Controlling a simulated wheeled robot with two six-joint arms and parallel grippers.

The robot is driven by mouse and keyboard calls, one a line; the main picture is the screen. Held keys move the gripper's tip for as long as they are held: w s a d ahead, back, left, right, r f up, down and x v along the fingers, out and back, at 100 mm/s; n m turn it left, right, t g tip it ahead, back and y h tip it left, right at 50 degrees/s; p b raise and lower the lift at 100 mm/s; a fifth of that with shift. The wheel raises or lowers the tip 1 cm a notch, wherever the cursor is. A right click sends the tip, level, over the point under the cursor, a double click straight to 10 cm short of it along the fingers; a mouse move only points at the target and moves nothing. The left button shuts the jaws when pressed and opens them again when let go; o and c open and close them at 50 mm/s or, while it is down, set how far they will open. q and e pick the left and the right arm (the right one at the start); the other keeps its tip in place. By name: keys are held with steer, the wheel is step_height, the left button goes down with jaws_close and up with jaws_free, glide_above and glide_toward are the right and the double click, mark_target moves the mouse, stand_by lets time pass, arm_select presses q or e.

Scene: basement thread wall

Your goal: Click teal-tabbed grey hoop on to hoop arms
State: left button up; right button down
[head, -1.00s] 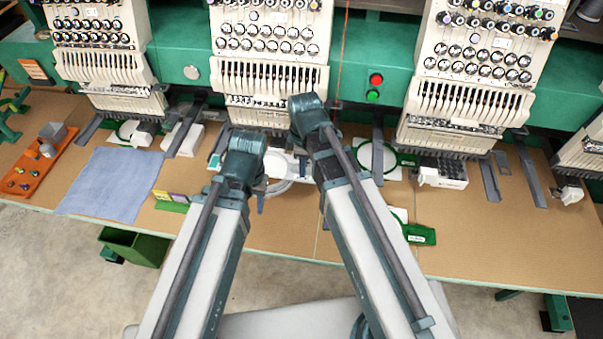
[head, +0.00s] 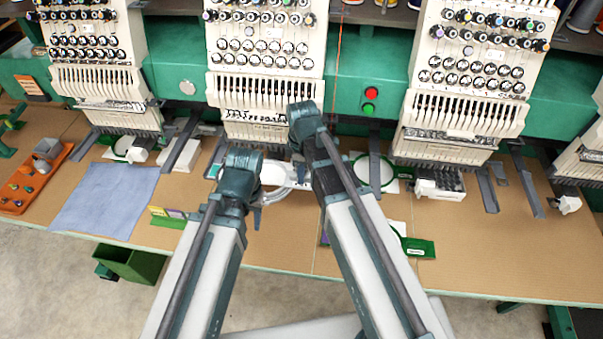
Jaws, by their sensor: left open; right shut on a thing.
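The grey hoop (head: 272,194) shows as a pale curved rim below the middle machine's head, between my two wrists. A small teal piece (head: 212,172) shows just left of my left wrist; I cannot tell whether it is the hoop's tab. My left gripper (head: 257,217) is open at the hoop's near left side, with one finger showing. My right gripper (head: 298,172) is shut at the hoop's right side, its fingers mostly hidden by its own wrist. The hoop arms of the middle machine (head: 262,115) are hidden behind my wrists, so contact cannot be seen.
A green hoop (head: 376,172) lies right of my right wrist, and another green-tabbed hoop (head: 418,247) lies nearer. A blue cloth (head: 105,200) and an orange tray (head: 28,190) lie left. A green bin (head: 132,263) hangs below the table's front edge.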

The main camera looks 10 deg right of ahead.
steer(key=c, duration=0.8)
jaws_free()
step_height(320, 180, up, 14)
steer(key=p, duration=1.3)
steer(key=shift+f+p, duration=0.15)
steer(key=shift+p, duration=0.25)
steer(key=s+a+f+m+b, duration=0.1)
steer(key=s+f+m+b, duration=0.2)
steer(key=s+f+b, duration=0.1)
steer(key=s+a+f+m+b, duration=0.1)
steer(key=s+f+m+b, duration=0.3)
steer(key=f+b, duration=0.3)
steer(key=s+a+f+m+h+b, duration=0.1)
steer(key=s+a+f+m+b, duration=0.1)
steer(key=s+f+b, duration=0.3)
steer(key=shift+s+f+m, duration=0.1)
steer(key=shift+f+m, duration=0.1)
steer(key=shift+m, duration=0.6)
